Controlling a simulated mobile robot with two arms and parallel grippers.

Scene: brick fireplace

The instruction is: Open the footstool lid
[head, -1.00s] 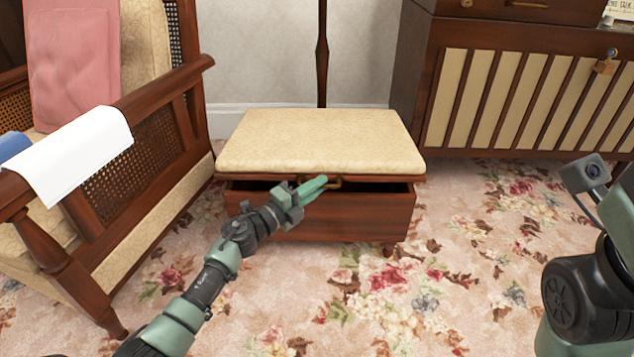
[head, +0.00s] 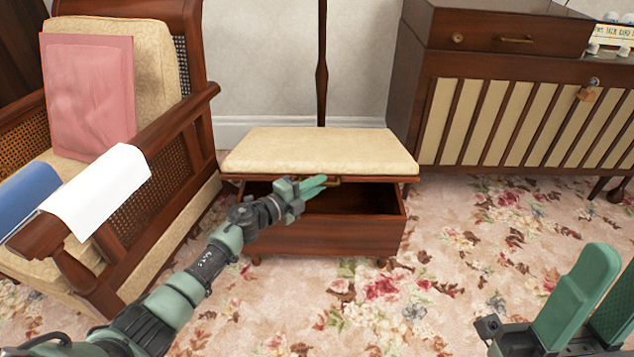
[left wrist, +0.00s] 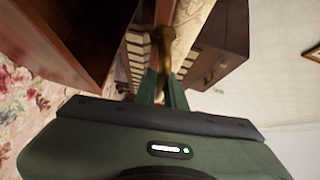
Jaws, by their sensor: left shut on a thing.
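The footstool is a dark wooden box (head: 325,236) on short legs, with a cream padded lid (head: 320,152). The lid's front edge is raised off the box, leaving a dark gap that shows part of the inside (head: 365,199). My left gripper (head: 315,184) is shut on the small brass handle (head: 334,182) at the lid's front edge. In the left wrist view the brass handle (left wrist: 163,45) runs between the green fingers (left wrist: 162,88). My right gripper (head: 606,285) is at the lower right, empty, its fingers apart, away from the footstool.
A slatted wooden cabinet (head: 520,120) stands at the back right. Floral carpet (head: 470,255) is clear in front and right.

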